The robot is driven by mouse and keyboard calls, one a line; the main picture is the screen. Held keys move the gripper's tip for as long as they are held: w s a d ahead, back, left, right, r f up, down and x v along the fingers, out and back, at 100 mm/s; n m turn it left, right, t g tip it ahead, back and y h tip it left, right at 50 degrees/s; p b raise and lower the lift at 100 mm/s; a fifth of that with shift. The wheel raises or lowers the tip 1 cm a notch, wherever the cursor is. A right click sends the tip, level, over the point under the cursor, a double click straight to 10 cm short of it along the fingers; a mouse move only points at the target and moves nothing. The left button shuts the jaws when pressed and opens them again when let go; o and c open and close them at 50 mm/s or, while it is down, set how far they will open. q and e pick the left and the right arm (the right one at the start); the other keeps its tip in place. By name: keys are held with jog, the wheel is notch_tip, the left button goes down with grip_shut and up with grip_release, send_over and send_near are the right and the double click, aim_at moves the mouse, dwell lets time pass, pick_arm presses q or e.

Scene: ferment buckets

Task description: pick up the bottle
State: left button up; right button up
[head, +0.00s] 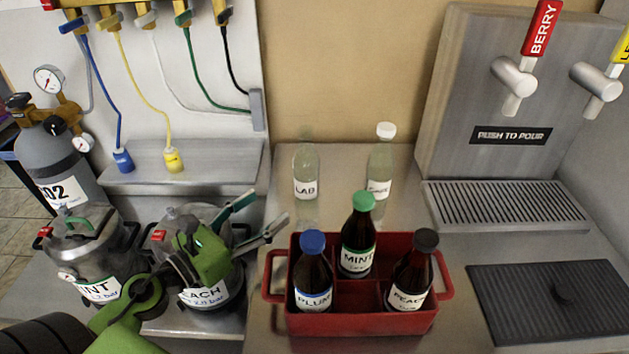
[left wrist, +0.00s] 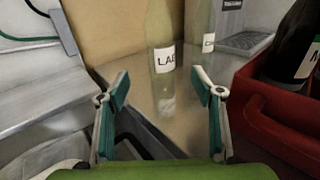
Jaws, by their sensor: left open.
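A clear bottle labelled LAB (head: 306,168) stands upright on the steel counter, left of a second clear bottle with a white cap (head: 379,165). Three dark bottles stand in a red carrier: PLUM with a blue cap (head: 312,275), MINT with a green cap (head: 358,235) and PEACH with a black cap (head: 412,272). My left gripper (head: 264,212) is open and empty, left of the carrier and in front of the LAB bottle. In the left wrist view the LAB bottle (left wrist: 161,55) shows beyond and between the open fingers (left wrist: 162,90), apart from them. My right gripper is not in view.
The red carrier (head: 360,322) stands close to my left gripper's right side. Steel kegs (head: 92,245) stand at the left, under the gripper's arm. A drip tray (head: 505,205) and a dark mat (head: 550,320) lie at the right. The counter around the clear bottles is free.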

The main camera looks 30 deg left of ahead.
aim_at(297, 182)
pick_arm(q)
jog(key=p+x, duration=0.1)
jog(key=x, duration=0.1)
jog(key=p+x, duration=0.1)
jog(key=x, duration=0.1)
jog(key=p+x, duration=0.2)
jog(key=x, duration=0.1)
jog(key=shift+w+r, duration=0.1)
jog(key=shift+r, duration=0.15)
jog(key=shift+w+d+f, duration=0.1)
jog(key=shift+w+d, duration=0.05)
jog(key=shift+w, duration=0.4)
jog(key=shift+w+d+p, duration=0.1)
jog(key=shift+w+p, duration=0.3)
jog(key=shift+p, duration=0.2)
jog(key=x, duration=0.1)
jog(key=p+x, duration=0.1)
jog(key=x, duration=0.1)
jog(key=shift+w+r, duration=0.25)
jog(key=shift+w+d+f, duration=0.15)
jog(key=shift+w+d, duration=0.1)
jog(key=shift+w, duration=0.2)
jog(key=c, duration=1.4)
